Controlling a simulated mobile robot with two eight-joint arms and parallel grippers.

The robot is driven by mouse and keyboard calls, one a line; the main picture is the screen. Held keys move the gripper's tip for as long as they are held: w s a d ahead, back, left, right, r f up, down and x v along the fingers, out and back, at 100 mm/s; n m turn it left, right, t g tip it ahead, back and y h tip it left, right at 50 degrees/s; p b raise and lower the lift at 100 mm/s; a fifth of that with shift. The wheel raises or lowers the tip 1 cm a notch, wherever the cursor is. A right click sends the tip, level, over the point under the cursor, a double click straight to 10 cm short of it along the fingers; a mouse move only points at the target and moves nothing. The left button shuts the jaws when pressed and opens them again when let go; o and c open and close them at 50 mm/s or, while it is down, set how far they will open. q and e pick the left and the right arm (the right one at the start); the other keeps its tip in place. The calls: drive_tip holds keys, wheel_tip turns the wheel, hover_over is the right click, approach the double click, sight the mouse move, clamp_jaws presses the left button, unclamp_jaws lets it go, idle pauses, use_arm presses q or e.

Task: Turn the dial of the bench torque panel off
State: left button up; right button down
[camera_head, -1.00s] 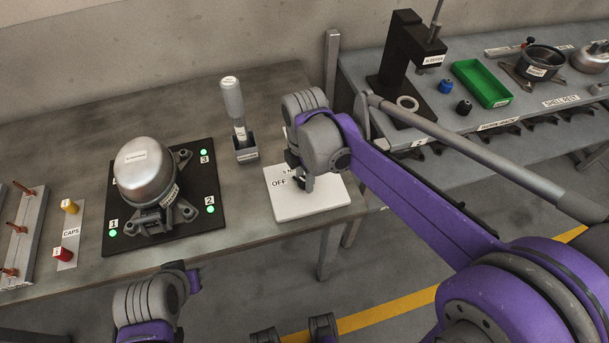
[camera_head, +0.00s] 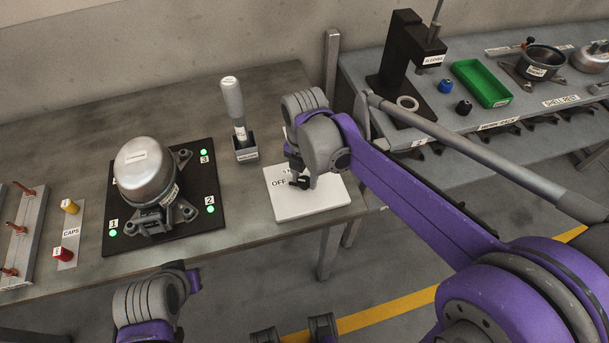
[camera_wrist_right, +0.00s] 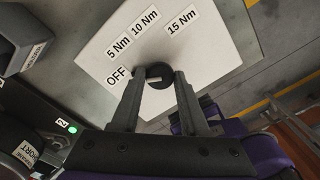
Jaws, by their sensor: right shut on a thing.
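The bench torque panel (camera_head: 325,200) is a white slab at the bench's front right. It also shows in the wrist view (camera_wrist_right: 215,60), with OFF, 5 Nm, 10 Nm and 15 Nm labels around a small black dial (camera_wrist_right: 158,72). My right gripper (camera_wrist_right: 160,80) is over the panel, shut on the dial with one finger on each side. A pale mark on the dial appears to face the OFF label (camera_wrist_right: 118,76), but it is small. In the head view the right gripper (camera_head: 300,182) partly hides the labels.
A silver compressor (camera_head: 145,175) stands on a black plate (camera_head: 120,240) with green lights. A grey-handled tool (camera_head: 233,105) stands in a holder between plate and panel. Red and yellow caps (camera_head: 68,207) lie at left. A second bench holds a green tray (camera_head: 481,83).

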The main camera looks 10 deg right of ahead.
sight(305, 181)
idle(0.3)
drive_tip(key=shift+c, duration=2.1)
unclamp_jaws()
wheel_tip(305, 181, up, 11)
drive_tip(key=shift+p, duration=0.45)
drive_tip(key=shift+f, duration=0.1)
